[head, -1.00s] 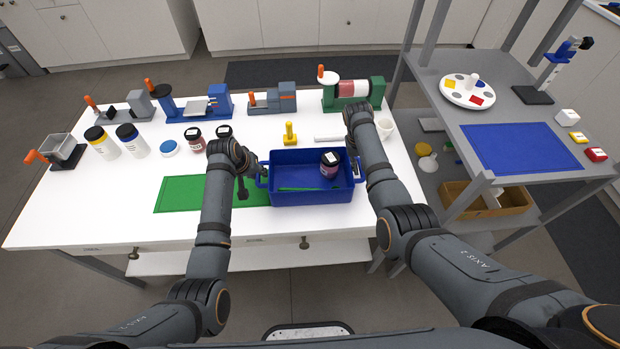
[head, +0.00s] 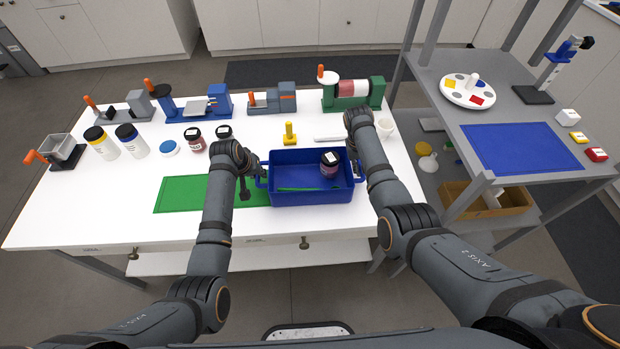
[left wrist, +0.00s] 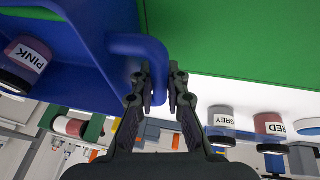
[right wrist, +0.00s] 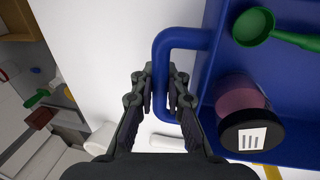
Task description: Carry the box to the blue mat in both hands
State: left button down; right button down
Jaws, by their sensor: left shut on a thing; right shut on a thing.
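The blue box (head: 312,197) sits at the front of the white table, partly over the green mat's right end. Inside it are a pink jar with a black lid (head: 329,165) and a green scoop (right wrist: 258,27). The jar's label reads PINK in the left wrist view (left wrist: 27,56). My left gripper (left wrist: 157,88) is shut on the box's left handle (left wrist: 150,50). My right gripper (right wrist: 163,92) is shut on the box's right handle (right wrist: 165,55). The blue mat (head: 520,148) lies flat and bare on the grey shelf unit at the right.
The green mat (head: 182,193) lies left of the box. Several jars, a yellow stamp-like piece (head: 290,134) and machines stand behind on the table (head: 90,205). A white palette disc (head: 467,91), a stand and small blocks surround the blue mat. A shelf post (head: 467,195) stands between.

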pick_arm(q)
jog(key=shift+r, duration=0.1)
pick_arm(e)
jog(key=shift+r, duration=0.1)
